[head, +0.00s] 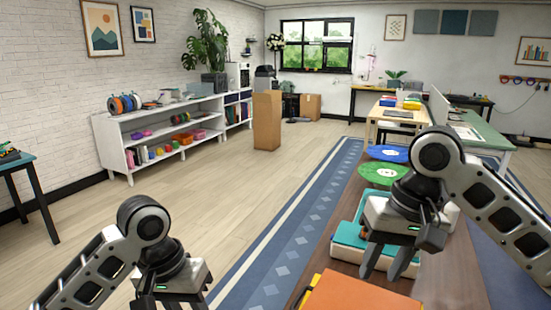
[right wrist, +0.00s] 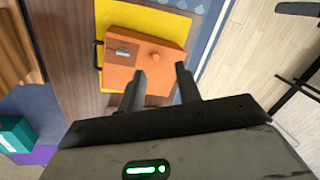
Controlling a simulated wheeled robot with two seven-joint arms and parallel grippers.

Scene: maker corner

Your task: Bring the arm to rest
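My right gripper (head: 385,270) is in front of the right arm in the head view, pointing down above the wooden table. Its two fingers are apart with nothing between them. They also show apart in the right wrist view (right wrist: 160,82), over the edge of an orange box (right wrist: 148,58). I cannot tell whether they touch the box. My left gripper (head: 178,290) is low at the left of the head view, beyond the table's left side. Its fingertips are cut off by the lower edge.
The orange box (head: 358,293) lies on something yellow at the table's near end. A teal item (head: 347,236) sits behind the right gripper. Green (head: 384,173) and blue (head: 388,153) discs are farther back.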

